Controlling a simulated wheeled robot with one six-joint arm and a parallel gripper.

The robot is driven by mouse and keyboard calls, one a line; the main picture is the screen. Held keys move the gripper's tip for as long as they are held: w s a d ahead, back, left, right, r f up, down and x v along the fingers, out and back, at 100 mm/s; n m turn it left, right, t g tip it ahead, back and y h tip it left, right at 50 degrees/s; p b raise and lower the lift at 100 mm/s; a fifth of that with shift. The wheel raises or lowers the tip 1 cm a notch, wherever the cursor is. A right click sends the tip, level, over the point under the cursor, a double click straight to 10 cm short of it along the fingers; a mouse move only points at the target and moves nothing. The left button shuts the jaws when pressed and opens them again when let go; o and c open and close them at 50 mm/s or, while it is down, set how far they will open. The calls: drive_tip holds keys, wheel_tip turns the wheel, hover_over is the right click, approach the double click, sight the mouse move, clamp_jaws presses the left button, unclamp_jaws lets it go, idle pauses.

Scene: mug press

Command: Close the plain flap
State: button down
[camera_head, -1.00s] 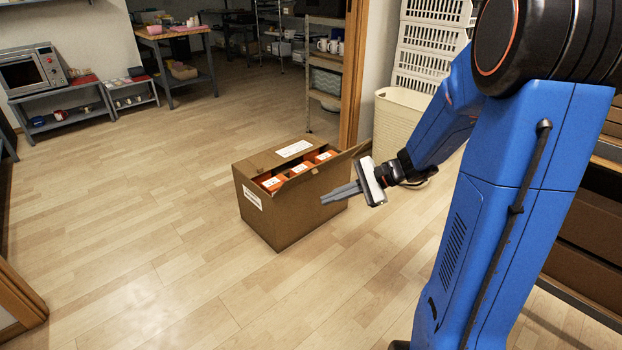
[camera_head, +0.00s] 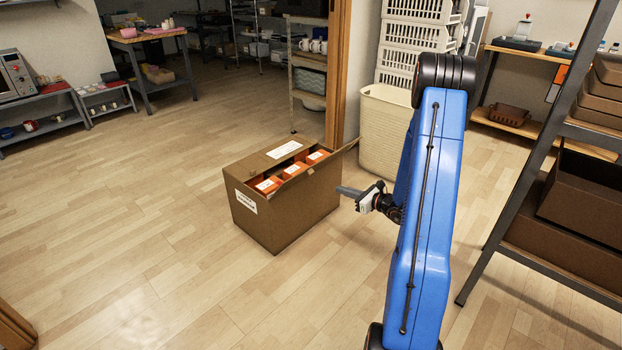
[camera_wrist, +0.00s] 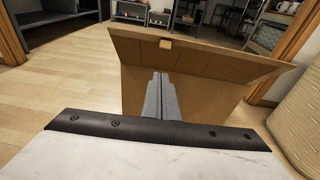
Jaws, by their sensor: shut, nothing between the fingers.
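A brown cardboard box (camera_head: 282,215) stands on the floor, its top partly open over several orange packages (camera_head: 292,170). A flap with a white label (camera_head: 270,158) lies over the far-left part of the top. The plain flap (camera_head: 346,150) stands out from the box's right side, angled up and outward. In the wrist view the plain flap (camera_wrist: 215,57) spans the upper middle, above the box's brown side wall. My gripper (camera_head: 343,190) is shut and empty, beside that right wall and below the flap. In the wrist view its fingers (camera_wrist: 160,80) point at the wall; contact cannot be told.
A cream basket (camera_head: 385,130) and stacked white crates (camera_head: 418,45) stand behind my arm. A dark shelf rack (camera_head: 530,150) is at the right. A doorway post (camera_head: 337,75) rises behind the box. The floor left of the box is clear.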

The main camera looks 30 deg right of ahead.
drive_tip(key=d+r+x, duration=0.1)
drive_tip(key=r+x, duration=0.1)
drive_tip(key=x, duration=1.1)
drive_tip(key=shift+w+m+h, duration=0.3)
drive_tip(key=shift+w, duration=0.05)
drive_tip(key=shift+a+r, duration=0.1)
